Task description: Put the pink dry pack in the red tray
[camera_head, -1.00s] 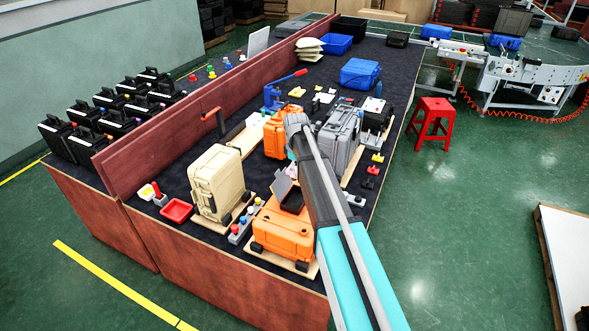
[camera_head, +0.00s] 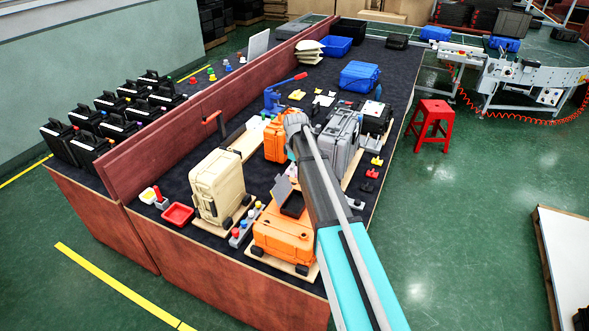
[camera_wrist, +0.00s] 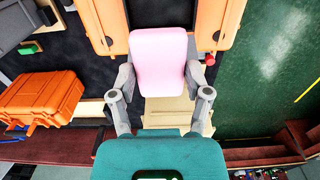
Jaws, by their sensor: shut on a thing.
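The pink dry pack (camera_wrist: 160,62) fills the middle of the wrist view, upright in the picture between the two fingers. My gripper (camera_wrist: 160,78) is shut on it, one finger at each side. In the head view my own arm hides most of the gripper and the pack. The red tray (camera_head: 178,214) lies on the dark table at the near left, left of the beige case. It looks empty and is apart from my gripper.
The beige upright case (camera_head: 216,188) stands between my arm and the red tray. An orange case (camera_head: 283,240), a grey button box (camera_head: 245,226) and a grey case (camera_head: 338,140) crowd the near table. A reddish-brown partition (camera_head: 190,125) runs along the left.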

